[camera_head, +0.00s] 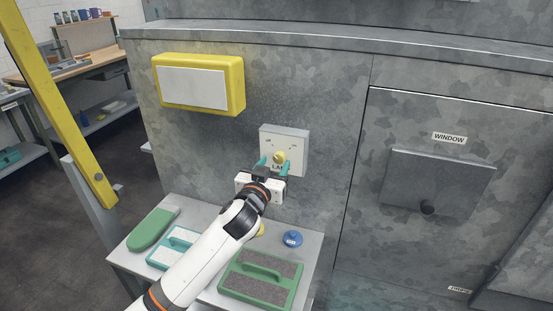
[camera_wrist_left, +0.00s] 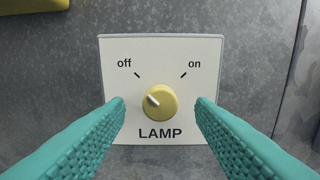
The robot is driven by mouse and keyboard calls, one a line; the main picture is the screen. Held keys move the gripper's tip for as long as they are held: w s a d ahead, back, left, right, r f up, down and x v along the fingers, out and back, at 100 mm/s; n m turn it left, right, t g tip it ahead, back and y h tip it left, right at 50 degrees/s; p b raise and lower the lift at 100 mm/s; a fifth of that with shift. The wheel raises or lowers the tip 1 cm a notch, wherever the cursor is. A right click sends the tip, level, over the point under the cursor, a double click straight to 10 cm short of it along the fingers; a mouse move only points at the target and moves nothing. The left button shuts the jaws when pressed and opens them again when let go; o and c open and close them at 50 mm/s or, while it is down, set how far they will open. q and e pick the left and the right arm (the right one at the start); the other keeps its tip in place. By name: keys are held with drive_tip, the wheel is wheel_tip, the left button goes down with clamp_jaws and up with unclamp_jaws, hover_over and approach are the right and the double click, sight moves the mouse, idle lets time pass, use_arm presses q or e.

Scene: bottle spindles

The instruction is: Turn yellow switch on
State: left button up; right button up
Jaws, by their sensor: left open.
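The yellow switch (camera_wrist_left: 160,101) is a round knob on a pale plate (camera_wrist_left: 210,60) marked "off", "on" and "LAMP". Its white pointer line points up and left, toward "off". In the head view the yellow switch (camera_head: 281,157) shows on the wall-mounted box (camera_head: 298,137). My left gripper (camera_head: 273,165) is open in front of the plate. In the left wrist view its teal fingers (camera_wrist_left: 160,108) stand to either side of the knob, with a gap on both sides. My right gripper is not in view.
A yellow-framed white panel (camera_head: 199,84) is on the wall at upper left. Below, a grey shelf (camera_head: 128,262) carries a green-handled block (camera_head: 257,283), a teal-handled block (camera_head: 170,250), a green flat piece (camera_head: 153,229) and a blue round knob (camera_head: 292,239). A hatch marked "WINDOW" (camera_head: 437,182) is at right.

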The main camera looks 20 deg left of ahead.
use_arm(q)
drive_tip(key=shift+w+r, duration=0.15)
drive_tip(key=shift+w, duration=0.55)
drive_tip(key=shift+w+d, duration=0.1)
drive_tip(key=shift+w, duration=0.25)
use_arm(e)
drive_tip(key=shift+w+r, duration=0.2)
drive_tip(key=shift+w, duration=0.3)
use_arm(q)
drive_tip(key=c, duration=1)
drive_tip(key=shift+o, duration=0.2)
